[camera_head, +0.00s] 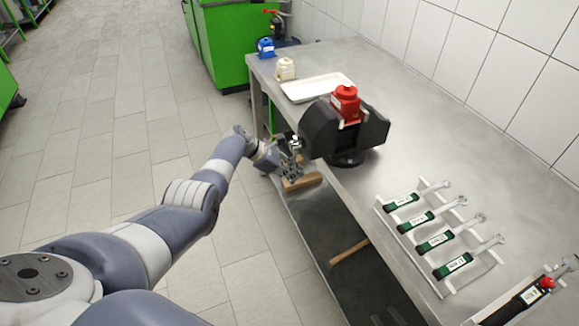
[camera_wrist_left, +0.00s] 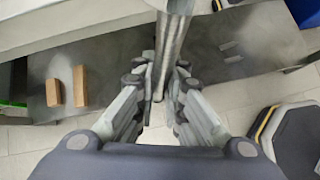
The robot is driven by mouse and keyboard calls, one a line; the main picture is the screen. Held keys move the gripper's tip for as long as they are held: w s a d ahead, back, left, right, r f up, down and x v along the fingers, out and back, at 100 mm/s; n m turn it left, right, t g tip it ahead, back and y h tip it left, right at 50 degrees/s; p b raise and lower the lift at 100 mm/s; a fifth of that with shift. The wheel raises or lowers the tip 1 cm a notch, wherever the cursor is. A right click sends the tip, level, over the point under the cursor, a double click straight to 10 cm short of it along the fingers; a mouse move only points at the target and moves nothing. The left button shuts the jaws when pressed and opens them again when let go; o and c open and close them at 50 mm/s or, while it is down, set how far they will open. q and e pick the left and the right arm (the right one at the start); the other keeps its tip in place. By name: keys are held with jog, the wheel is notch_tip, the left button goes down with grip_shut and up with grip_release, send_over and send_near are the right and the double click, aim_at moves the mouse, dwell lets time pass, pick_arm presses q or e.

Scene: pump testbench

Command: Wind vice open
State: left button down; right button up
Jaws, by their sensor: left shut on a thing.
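The black vice (camera_head: 322,130) stands on the metal bench near its front edge, with a red pump part (camera_head: 345,102) between its jaws. My left gripper (camera_head: 292,163) is at the front side of the vice, by its handle end. In the left wrist view my left gripper (camera_wrist_left: 160,92) is shut on the vice handle (camera_wrist_left: 172,45), a grey metal bar that runs between the fingers. The exact contact of the fingertips is partly hidden by the finger links. My right gripper is not in view.
Wooden pieces (camera_head: 301,182) lie on the lower shelf. A tiled wall bounds the back. Floor at left is clear.

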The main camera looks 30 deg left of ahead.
pick_arm(q)
jog(key=shift+d+r+h, duration=0.1)
jog(key=shift+d+h, duration=0.3)
jog(key=shift+d, duration=0.3)
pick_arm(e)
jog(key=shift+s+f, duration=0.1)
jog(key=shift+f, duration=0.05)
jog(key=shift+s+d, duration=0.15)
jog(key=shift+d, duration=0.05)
pick_arm(q)
jog(key=c, duration=1.9)
grip_release()
jog(key=shift+o, duration=1.2)
jog(key=shift+w+d, duration=0.1)
jog(key=shift+d, duration=0.1)
jog(key=shift+s+a+g, duration=0.25)
jog(key=shift+a+g, duration=0.05)
jog(key=shift+a, duration=0.25)
jog(key=v, duration=1.1)
jog(key=shift+d+r, duration=0.25)
jog(key=shift+d, duration=0.1)
